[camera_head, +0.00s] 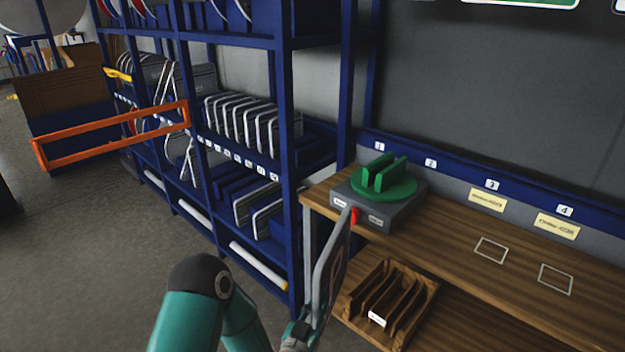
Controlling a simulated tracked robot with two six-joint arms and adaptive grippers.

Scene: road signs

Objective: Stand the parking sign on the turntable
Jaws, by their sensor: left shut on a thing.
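My left gripper (299,332) is at the bottom centre, shut on the lower edge of a sign plate (327,265). The plate is upright, slightly tilted and seen nearly edge-on, so I cannot read whether it is the parking sign. The turntable (388,188) is a green disc with two green upright plates and a slot between them, on a grey box (388,217) at the bench's left end. The slot is empty. The held sign is in front of the box, its top overlapping the box's front left in view; contact cannot be told. My right gripper is out of view.
A wooden slotted rack (425,300) sits below the turntable. The wooden bench (455,262) is clear to the right, with two white outlined squares. A blue shelf (285,130) with signs stands left, with an orange frame (110,136) beside it.

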